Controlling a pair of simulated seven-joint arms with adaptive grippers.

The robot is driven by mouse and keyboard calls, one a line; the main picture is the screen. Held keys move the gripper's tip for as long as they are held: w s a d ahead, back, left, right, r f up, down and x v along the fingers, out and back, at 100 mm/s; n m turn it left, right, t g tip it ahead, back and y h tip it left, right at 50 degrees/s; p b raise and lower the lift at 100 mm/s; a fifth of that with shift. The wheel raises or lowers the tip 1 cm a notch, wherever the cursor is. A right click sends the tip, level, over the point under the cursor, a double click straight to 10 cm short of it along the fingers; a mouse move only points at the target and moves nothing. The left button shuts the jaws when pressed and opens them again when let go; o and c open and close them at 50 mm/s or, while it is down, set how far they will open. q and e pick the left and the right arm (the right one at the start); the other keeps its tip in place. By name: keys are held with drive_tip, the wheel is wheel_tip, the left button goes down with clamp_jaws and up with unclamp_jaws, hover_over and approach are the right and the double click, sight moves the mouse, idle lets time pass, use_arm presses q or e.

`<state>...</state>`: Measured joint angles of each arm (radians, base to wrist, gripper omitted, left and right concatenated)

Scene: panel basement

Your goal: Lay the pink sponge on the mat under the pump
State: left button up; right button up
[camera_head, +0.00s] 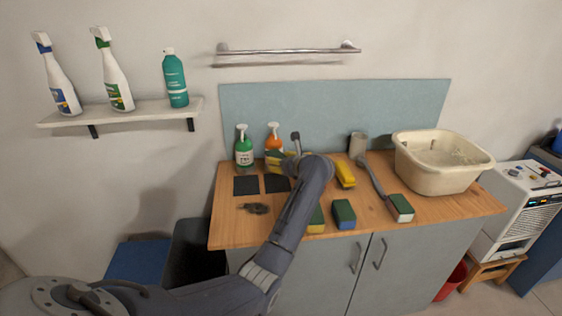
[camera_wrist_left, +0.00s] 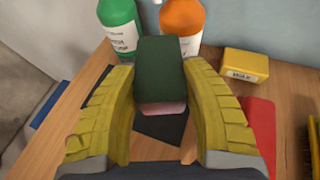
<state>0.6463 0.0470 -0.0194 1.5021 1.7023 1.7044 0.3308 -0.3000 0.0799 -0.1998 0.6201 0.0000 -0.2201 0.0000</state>
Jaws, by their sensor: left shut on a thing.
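My left gripper (camera_wrist_left: 160,95) is shut on the pink sponge (camera_wrist_left: 164,108), which has a dark green top and a pink body. In the head view the yellow fingers of my left gripper (camera_head: 281,159) are in front of the orange pump bottle (camera_head: 273,136); I cannot pick out the sponge there. Two black mats (camera_head: 246,186) (camera_head: 277,184) lie side by side, before the green pump bottle (camera_head: 244,147) and the orange one. In the wrist view a mat (camera_wrist_left: 158,129) shows below the sponge; contact is unclear. My right gripper is not in view.
A dark clip-like object (camera_head: 256,208) lies in front of the mats. A red flat item (camera_wrist_left: 262,128) shows in the wrist view.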

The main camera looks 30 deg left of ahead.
sight(280, 185)
use_arm(q)
drive_tip(key=shift+f, duration=3.15)
drive_tip(key=shift+f, duration=0.6)
drive_tip(key=o, duration=0.9)
drive_tip(key=shift+c, duration=0.2)
